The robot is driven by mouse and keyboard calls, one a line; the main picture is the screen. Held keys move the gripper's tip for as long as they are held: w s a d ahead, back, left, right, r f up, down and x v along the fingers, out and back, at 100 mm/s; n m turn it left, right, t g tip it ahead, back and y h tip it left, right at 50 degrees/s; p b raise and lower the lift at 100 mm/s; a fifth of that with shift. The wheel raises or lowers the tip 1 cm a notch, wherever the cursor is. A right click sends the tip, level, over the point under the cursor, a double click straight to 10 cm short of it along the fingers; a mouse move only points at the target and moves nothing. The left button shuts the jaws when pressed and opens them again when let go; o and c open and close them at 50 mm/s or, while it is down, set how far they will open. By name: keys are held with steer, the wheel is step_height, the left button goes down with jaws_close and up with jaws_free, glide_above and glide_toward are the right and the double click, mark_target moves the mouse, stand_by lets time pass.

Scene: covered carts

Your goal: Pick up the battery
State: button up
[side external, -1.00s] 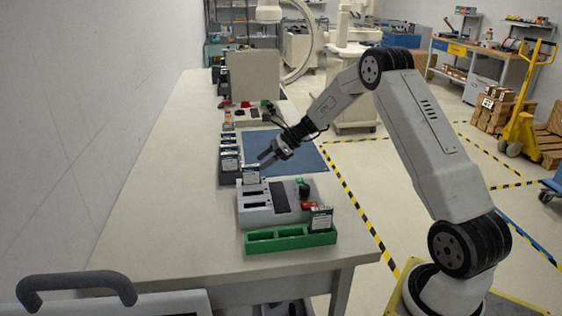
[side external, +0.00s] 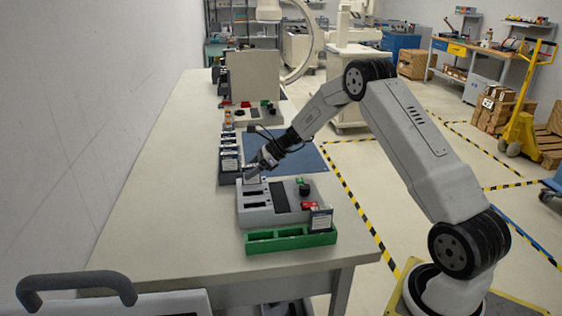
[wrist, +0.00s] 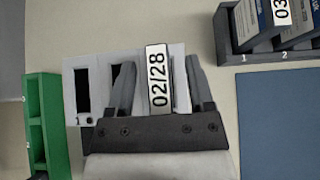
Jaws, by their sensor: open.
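A battery with a white label reading 02/28 (wrist: 157,80) stands in a slot of the grey charging unit (side external: 255,217) on the bench. My gripper (side external: 257,168) is low over the far end of that unit. In the wrist view, my gripper (wrist: 159,64) is open, with one finger on each side of the labelled battery. Small gaps show beside it, and I cannot tell whether either finger touches. In the side view the battery is largely hidden by my gripper.
A green tray (side external: 262,245) at the unit's near side holds one battery (side external: 320,220) at its right end. A dark rack (wrist: 262,57) with several batteries stands at the back left. A blue mat (side external: 300,152) lies beyond the unit. The bench's left side is clear.

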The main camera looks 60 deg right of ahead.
jaws_close()
steer(key=shift+r, duration=0.1)
stand_by(0.4)
steer(key=shift+r, duration=4.95)
